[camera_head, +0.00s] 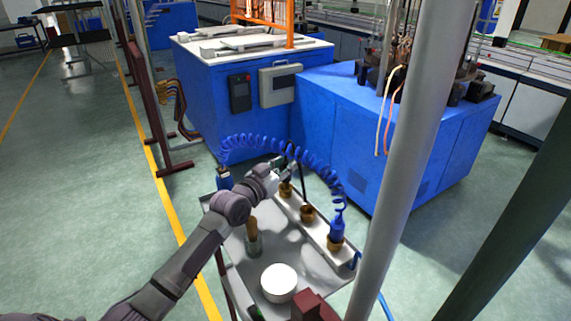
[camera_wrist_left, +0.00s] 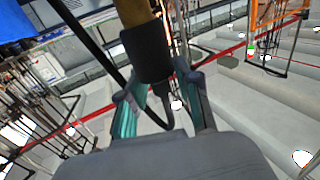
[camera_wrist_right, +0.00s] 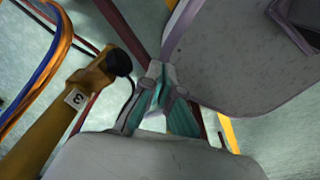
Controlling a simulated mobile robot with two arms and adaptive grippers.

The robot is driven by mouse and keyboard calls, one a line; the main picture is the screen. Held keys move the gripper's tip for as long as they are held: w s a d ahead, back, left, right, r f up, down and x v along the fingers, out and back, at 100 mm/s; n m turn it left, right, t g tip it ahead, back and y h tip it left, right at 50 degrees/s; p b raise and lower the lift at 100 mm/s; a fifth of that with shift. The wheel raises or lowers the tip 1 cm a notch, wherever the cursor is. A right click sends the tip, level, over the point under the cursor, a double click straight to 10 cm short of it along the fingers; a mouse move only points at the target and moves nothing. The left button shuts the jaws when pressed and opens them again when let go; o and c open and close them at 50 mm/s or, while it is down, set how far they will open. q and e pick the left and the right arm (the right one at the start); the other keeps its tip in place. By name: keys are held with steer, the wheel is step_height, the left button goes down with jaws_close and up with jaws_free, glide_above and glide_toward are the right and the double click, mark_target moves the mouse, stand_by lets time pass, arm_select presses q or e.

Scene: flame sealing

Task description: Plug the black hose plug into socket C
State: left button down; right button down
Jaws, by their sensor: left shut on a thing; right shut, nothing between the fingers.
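My left gripper (camera_wrist_left: 163,100) is shut on the black hose plug (camera_wrist_left: 147,55). A brass part (camera_wrist_left: 140,15) shows beyond the plug's black body, and a black hose (camera_wrist_left: 92,48) runs beside it. In the head view my left gripper (camera_head: 287,168) is over the far end of a pale bar (camera_head: 322,233). The bar carries a far brass socket (camera_head: 286,190), a middle brass socket (camera_head: 308,213) and a near one holding a blue plug (camera_head: 337,227). I cannot read socket letters, nor tell whether the black plug touches a socket. My right gripper (camera_wrist_right: 158,72) is shut and empty.
The bar stands on a grey tray cart (camera_head: 238,275) with a white round container (camera_head: 279,282) and a wooden-handled tool (camera_head: 252,230). A coiled blue hose (camera_head: 262,141) arches over the bar. A grey post (camera_head: 408,160) stands at right. A brass piece labelled 3 (camera_wrist_right: 50,125) is beside my right gripper.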

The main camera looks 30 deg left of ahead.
arm_select(q)
steer(key=shift+f+b, duration=0.6)
steer(key=shift+f, duration=0.25)
steer(key=c, duration=0.7)
jaws_free()
steer(key=shift+r, duration=0.15)
steer(key=shift+r+p, duration=4.15)
steer(key=shift+r, duration=0.25)
steer(key=shift+f, duration=0.1)
